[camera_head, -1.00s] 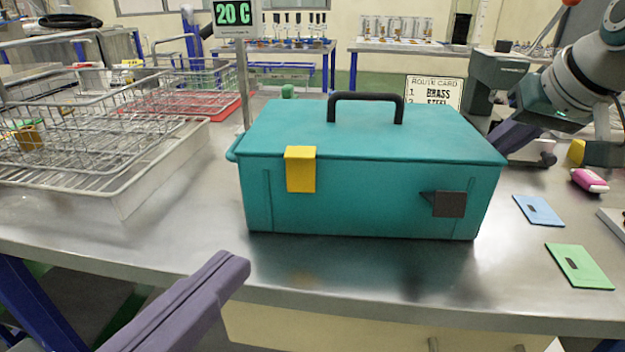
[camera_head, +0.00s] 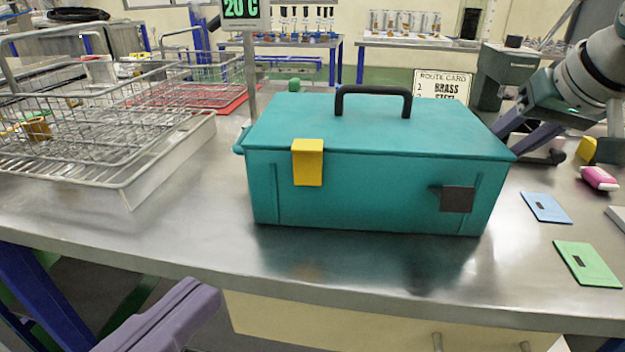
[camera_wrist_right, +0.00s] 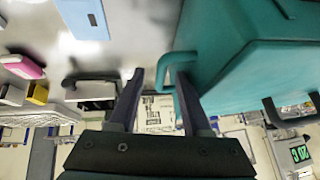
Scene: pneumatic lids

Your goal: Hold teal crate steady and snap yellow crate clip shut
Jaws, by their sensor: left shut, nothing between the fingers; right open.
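The teal crate (camera_head: 370,195) stands upright on the steel bench, its lid down, with a black handle (camera_head: 374,90) on top. The yellow clip (camera_head: 307,163) hangs over the lid edge at front left, against the front wall; I cannot tell if it is latched. A dark clip (camera_head: 457,199) sits at front right. My left gripper (camera_head: 205,295) is shut and empty, low in front of the bench, apart from the crate. My right gripper (camera_wrist_right: 160,78) is open at the crate's right end. A teal side loop (camera_wrist_right: 178,58) reaches between its fingers; contact is unclear.
Wire baskets (camera_head: 100,135) stand left of the crate. A blue card (camera_head: 545,208), a green card (camera_head: 587,263) and a pink item (camera_head: 599,178) lie on the right. A route card sign (camera_head: 443,86) stands behind. The bench front is clear.

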